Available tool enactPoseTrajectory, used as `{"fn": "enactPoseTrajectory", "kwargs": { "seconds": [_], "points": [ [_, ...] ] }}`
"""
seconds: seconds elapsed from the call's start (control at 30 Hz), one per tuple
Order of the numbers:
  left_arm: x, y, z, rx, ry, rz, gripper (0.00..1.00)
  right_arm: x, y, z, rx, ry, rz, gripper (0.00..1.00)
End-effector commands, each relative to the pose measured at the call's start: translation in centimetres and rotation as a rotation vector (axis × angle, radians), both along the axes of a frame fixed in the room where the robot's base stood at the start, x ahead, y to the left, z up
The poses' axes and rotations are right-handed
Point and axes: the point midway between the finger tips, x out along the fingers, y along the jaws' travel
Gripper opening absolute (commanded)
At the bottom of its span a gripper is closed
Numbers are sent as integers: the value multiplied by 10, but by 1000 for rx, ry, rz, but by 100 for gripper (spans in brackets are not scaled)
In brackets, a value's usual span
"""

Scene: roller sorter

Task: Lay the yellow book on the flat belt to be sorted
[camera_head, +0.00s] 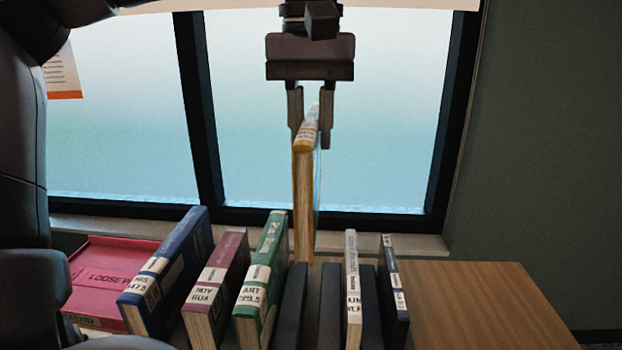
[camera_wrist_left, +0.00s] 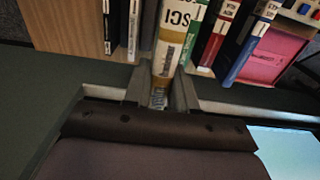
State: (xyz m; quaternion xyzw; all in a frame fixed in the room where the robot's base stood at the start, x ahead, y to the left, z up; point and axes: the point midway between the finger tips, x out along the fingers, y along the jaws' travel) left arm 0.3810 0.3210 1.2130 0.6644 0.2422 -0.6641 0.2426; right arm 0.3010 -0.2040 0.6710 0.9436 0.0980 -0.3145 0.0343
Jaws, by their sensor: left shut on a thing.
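The yellow book (camera_head: 304,190) hangs upright from my left gripper (camera_head: 311,118), which is shut on its upper end. The book is above and behind the row of books, between the green book (camera_head: 263,270) and a thin white book (camera_head: 352,285). Its lower end is close to the dark dividers (camera_head: 290,305); I cannot tell if it is clear of them. In the left wrist view the yellow book (camera_wrist_left: 166,72), with an "SCI" label, is between the fingers of my left gripper (camera_wrist_left: 160,98). My right gripper and the flat belt are not in view.
Blue (camera_head: 178,265) and maroon (camera_head: 218,285) books stand left of the green one, and a dark navy book (camera_head: 393,290) stands at the right. A red box (camera_head: 115,265) lies at far left. The wooden top (camera_head: 480,300) at right is bare. A window is behind.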

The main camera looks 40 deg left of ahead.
Motion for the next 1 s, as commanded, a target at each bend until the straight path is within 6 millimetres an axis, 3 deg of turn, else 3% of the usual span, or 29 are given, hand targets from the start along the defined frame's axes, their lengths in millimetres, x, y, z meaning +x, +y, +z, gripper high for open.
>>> {"fn": "enactPoseTrajectory", "kwargs": {
  "seconds": [0.03, 0.1, 0.3, 1.0],
  "points": [
    [1, 0, 16, 1, -4, 1, 0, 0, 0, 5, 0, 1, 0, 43],
    [0, 0, 30, 0, -4, 1, 0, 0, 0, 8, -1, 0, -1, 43],
    [0, 0, 54, 1, -2, 0, 0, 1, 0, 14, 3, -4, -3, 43],
    [0, 0, 59, 1, -1, 0, 0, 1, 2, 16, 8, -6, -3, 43]
  ]
}}
